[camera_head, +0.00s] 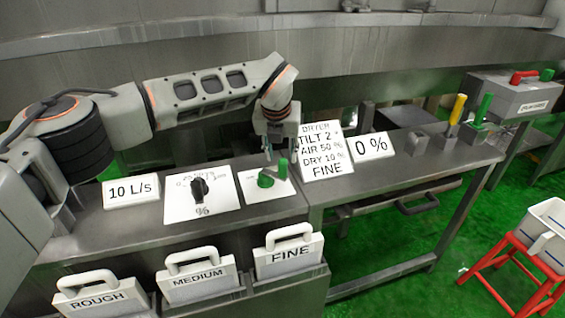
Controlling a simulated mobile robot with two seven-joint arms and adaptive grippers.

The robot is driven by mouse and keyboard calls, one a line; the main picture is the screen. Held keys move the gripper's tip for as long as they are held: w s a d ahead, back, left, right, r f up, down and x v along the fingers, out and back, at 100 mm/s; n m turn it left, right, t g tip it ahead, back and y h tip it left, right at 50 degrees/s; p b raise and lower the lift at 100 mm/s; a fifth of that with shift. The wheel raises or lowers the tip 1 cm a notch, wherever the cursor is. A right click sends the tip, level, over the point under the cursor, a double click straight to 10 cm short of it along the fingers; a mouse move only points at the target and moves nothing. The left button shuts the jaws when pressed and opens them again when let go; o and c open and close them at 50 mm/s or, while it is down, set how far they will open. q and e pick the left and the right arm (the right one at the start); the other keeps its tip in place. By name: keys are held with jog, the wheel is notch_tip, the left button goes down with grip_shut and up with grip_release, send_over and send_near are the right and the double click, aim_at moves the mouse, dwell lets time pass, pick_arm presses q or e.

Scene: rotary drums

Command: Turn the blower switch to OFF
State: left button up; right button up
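A green switch (265,180) with a raised green lever sits on a white plate (251,191) on the steel counter. I cannot read a blower or OFF label on it. My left gripper (280,154) points down just above and behind this plate, close over the green lever. Its fingers look apart, with nothing held between them. I cannot tell whether a finger touches the lever. A black dial knob (199,188) stands on a white marked plate to the left. My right gripper is not in view.
A "10 L/s" sign (131,190), a "DRYER" card (325,152) and a "0 %" sign (373,147) stand on the counter. ROUGH, MEDIUM and FINE plates (290,257) hang in front. Yellow and green levers (457,109) are farther right, and a red stool (515,275) stands on the floor.

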pick_arm(q)
jog(key=v, duration=0.5)
